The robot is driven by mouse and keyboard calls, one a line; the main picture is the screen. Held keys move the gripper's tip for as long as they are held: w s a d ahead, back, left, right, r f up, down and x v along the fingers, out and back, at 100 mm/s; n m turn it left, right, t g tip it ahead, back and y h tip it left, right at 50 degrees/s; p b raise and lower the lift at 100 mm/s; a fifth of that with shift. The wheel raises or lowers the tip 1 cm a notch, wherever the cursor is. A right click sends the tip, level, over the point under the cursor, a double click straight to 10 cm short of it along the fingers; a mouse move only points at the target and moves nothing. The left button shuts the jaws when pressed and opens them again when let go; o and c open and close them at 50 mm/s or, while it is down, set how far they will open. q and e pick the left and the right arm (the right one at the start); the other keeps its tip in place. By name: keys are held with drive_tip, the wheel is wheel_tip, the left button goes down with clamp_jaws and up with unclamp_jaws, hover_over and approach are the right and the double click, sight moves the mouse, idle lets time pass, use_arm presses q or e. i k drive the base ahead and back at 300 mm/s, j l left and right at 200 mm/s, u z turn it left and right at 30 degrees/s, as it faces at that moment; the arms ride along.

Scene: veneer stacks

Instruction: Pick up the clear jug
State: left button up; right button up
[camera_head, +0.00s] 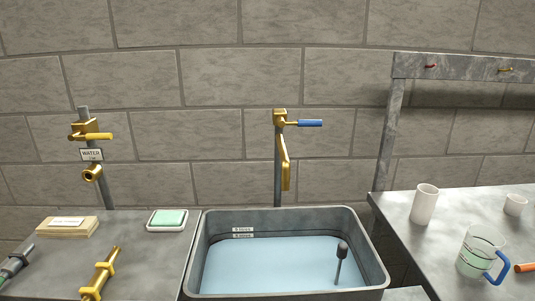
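The clear jug (478,253) stands upright on the grey bench at the right. It is see-through, with dark markings on its side, a blue handle at its lower right and what looks like a pale green tint inside. Neither of my grippers shows in the head view, so nothing is seen touching the jug.
A white cylinder (424,204) stands behind the jug to the left, a small white cup (515,205) behind it to the right. Left of the bench (415,245) is a water-filled grey basin (377,270).

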sight(482, 246)
drive_tip(key=l+z, duration=0.15)
drive_tip(key=z, duration=1.3)
drive_tip(key=u, duration=1.3)
drive_tip(key=z, duration=1.3)
drive_tip(key=i+j, duration=0.05)
